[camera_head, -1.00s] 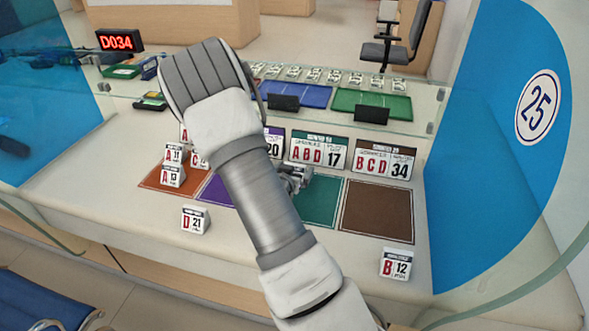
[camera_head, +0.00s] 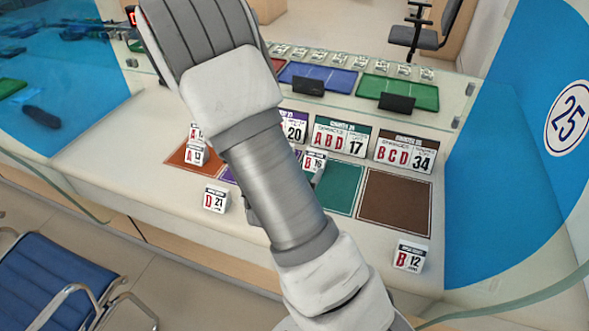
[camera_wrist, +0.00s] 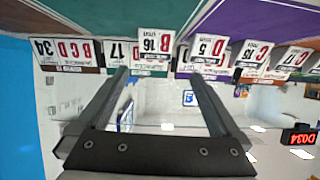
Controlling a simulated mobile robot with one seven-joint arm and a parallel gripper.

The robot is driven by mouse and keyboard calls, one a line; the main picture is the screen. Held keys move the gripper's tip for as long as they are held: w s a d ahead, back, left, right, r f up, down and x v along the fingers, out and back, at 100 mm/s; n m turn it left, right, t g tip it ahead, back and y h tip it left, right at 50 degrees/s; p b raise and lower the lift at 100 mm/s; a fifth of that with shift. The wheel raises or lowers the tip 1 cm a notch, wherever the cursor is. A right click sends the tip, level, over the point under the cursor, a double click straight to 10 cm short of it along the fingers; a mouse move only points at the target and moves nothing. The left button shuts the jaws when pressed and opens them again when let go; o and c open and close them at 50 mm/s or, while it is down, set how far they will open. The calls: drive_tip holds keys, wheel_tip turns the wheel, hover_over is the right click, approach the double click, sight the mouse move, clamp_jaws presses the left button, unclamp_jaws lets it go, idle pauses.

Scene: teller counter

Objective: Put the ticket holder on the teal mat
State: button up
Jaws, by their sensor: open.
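The teal mat (camera_head: 343,188) lies on the counter between the purple and brown mats, partly behind my arm; it also shows along the top of the upside-down wrist view (camera_wrist: 130,18). A small white ticket holder marked B 16 (camera_head: 314,161) stands near the teal mat's left side, partly hidden by my arm. In the wrist view it appears (camera_wrist: 153,50) beyond and between the fingertips of my gripper (camera_wrist: 158,74). The gripper is open, with nothing clearly between its fingers. Other small holders are D 21 (camera_head: 215,199) and B 12 (camera_head: 410,256) at the counter front.
Larger sign boards, including A B D 17 (camera_head: 340,136) and B C D 34 (camera_head: 404,152), stand behind the mats. The brown mat (camera_head: 395,202) is bare. A D 5 holder (camera_wrist: 208,50) stands beside B 16. A glass screen and blue panel (camera_head: 490,190) border the counter.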

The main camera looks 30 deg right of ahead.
drive_tip(key=a+r+n+y, duration=0.4)
drive_tip(key=a+r+y, duration=0.6)
drive_tip(key=a, duration=0.4)
drive_tip(key=s+r+n+g, duration=0.1)
drive_tip(key=s+r+n, duration=0.1)
drive_tip(key=s+r, duration=0.3)
drive_tip(key=s+a+r+n+g, duration=0.1)
drive_tip(key=s+r, duration=0.5)
drive_tip(key=s, duration=0.7)
drive_tip(key=n+g, duration=0.1)
drive_tip(key=n, duration=0.1)
drive_tip(key=shift+s+a+r+n, duration=0.25)
drive_tip(key=shift+s+r+n, duration=0.05)
drive_tip(key=shift+s, duration=0.05)
